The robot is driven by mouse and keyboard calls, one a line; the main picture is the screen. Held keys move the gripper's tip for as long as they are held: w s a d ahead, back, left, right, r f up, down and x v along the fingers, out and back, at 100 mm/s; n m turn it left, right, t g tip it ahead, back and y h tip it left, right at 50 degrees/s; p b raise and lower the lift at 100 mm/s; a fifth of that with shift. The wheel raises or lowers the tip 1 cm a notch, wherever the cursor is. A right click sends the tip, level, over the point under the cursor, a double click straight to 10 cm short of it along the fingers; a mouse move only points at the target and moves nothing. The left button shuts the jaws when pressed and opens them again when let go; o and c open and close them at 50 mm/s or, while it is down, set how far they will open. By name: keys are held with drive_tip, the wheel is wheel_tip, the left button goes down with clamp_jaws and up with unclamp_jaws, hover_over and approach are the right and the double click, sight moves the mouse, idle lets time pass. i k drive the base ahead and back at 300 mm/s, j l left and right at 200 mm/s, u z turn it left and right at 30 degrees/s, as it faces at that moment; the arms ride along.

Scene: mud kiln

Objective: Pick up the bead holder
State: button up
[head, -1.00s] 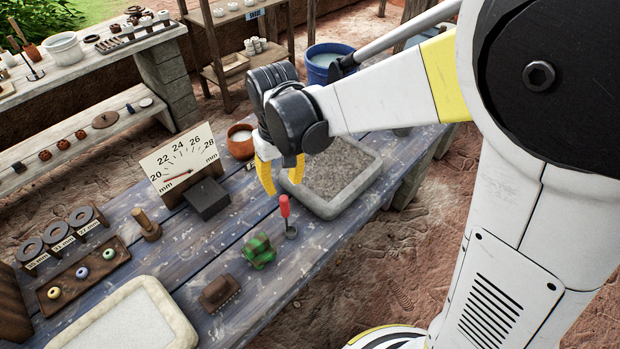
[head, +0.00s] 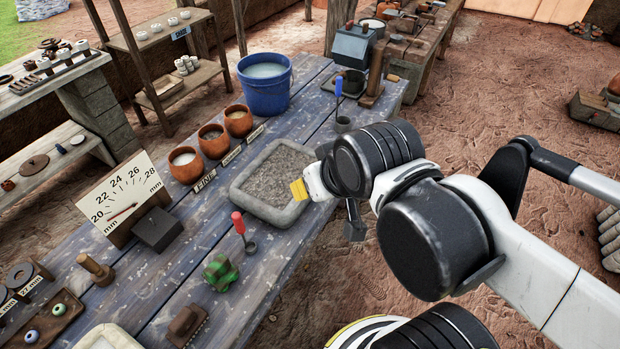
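I cannot tell for certain which thing is the bead holder. A dark wooden tray (head: 45,323) at the lower left carries a green bead (head: 58,309) and a blue bead (head: 31,336); the frame's edge cuts it off. A small brown block (head: 187,325) stands at the bottom, right of the tray. A red-handled tool (head: 238,223) and a blue-handled tool (head: 338,90) stand upright on the bench. My gripper (head: 299,190) is at the right rim of the grey sand tray, away from these things. Only a yellow finger part shows, so its opening is hidden.
The blue plank bench (head: 205,238) holds a grey sand tray (head: 245,203), a green patterned lump (head: 220,272), a dial gauge (head: 122,200), several clay pots (head: 186,164) and a blue bucket (head: 264,98). Open dirt floor (head: 480,110) lies to the right.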

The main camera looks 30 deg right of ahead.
sight(220, 273)
drive_tip(key=k+u, duration=0.15)
drive_tip(key=u, duration=2)
drive_tip(key=z, duration=1.25)
drive_tip(key=i+j+z, duration=0.1)
drive_tip(key=j+z, duration=0.25)
drive_tip(key=j, duration=0.1)
